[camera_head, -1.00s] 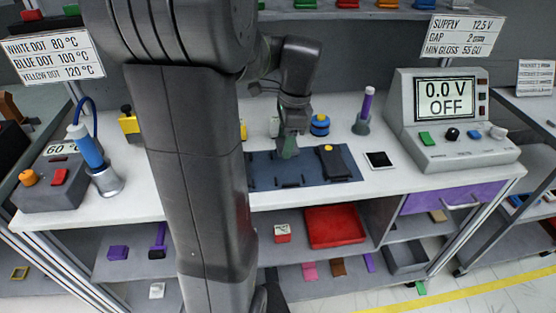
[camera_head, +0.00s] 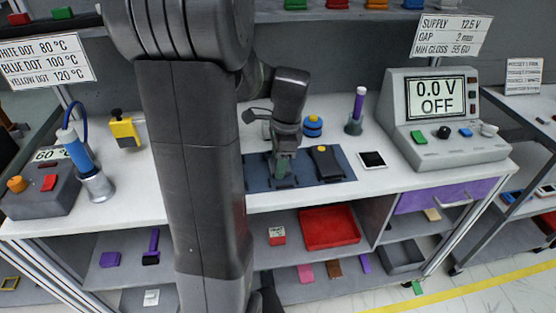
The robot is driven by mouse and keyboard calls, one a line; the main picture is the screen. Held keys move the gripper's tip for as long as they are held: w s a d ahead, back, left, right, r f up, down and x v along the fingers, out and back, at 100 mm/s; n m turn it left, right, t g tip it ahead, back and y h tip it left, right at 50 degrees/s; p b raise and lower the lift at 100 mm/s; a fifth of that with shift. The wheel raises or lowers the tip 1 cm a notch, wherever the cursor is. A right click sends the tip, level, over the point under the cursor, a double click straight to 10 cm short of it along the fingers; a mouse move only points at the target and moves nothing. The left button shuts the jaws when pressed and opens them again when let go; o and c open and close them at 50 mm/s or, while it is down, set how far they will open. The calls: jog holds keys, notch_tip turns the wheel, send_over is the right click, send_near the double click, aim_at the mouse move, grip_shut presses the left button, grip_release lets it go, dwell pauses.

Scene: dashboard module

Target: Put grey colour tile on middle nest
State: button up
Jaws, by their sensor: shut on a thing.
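My gripper (camera_head: 283,167) points straight down over the middle of the dark blue mat (camera_head: 307,174) on the bench. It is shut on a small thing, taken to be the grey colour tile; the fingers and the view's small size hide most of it. The middle nest, a dark patch (camera_head: 284,183) on the mat, is right below or at the fingertips. I cannot tell whether the tile touches it. A black block with a yellow dot (camera_head: 326,161) lies at the mat's right end. My arm hides the mat's left end.
A black-and-white card (camera_head: 371,159) lies right of the mat. Behind stand a blue-and-yellow round piece (camera_head: 313,126) and a purple-topped holder (camera_head: 356,112). A grey meter reading "0.0 V OFF" (camera_head: 440,110) stands at right. A blue-handled tool (camera_head: 88,160) stands at left.

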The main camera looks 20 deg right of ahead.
jog(key=shift+s+a+f, duration=0.15)
jog(key=shift+f, duration=0.4)
jog(key=o, duration=0.8)
jog(key=shift+c, duration=0.2)
jog(key=shift+o, duration=1.3)
jog(key=shift+f, duration=0.15)
notch_tip(320, 180, up, 14)
jog(key=d+p, duration=0.1)
jog(key=d, duration=0.1)
jog(key=shift+f+p, duration=0.25)
jog(key=shift+p, duration=0.1)
